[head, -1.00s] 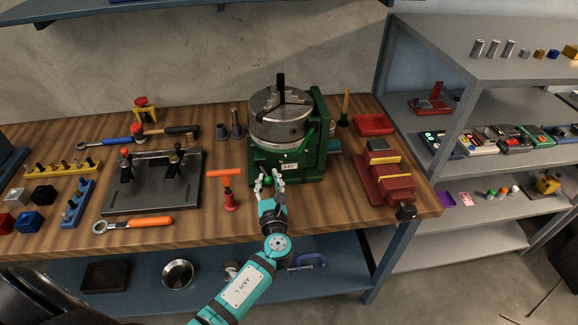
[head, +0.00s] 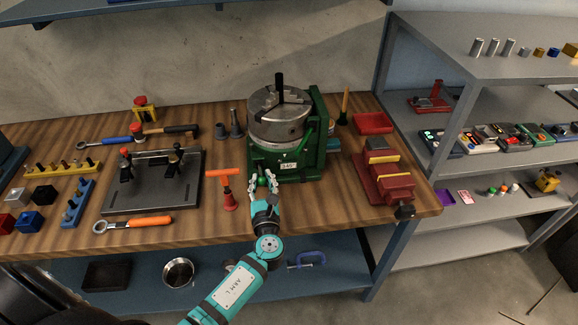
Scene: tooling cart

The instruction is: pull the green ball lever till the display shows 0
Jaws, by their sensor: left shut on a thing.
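The green rotary table (head: 314,160) stands on the wooden bench with a grey three-jaw chuck (head: 278,122) on top. Its small white display (head: 289,166) faces me; the digits are tiny and look like 340 or 345, not 0. The green ball (head: 261,181) of the lever is at the front left of the base. My left gripper (head: 262,183) is shut on the ball, with its fingers around both sides. Most of the lever's rod is hard to make out. My right gripper is not in view.
A red-orange T-handle tool (head: 229,190) stands close to the left of my left gripper. A black fixture plate (head: 150,195) lies farther left. A red vise (head: 390,188) is to the right. The bench front between the wrench (head: 133,224) and the gripper is mostly clear.

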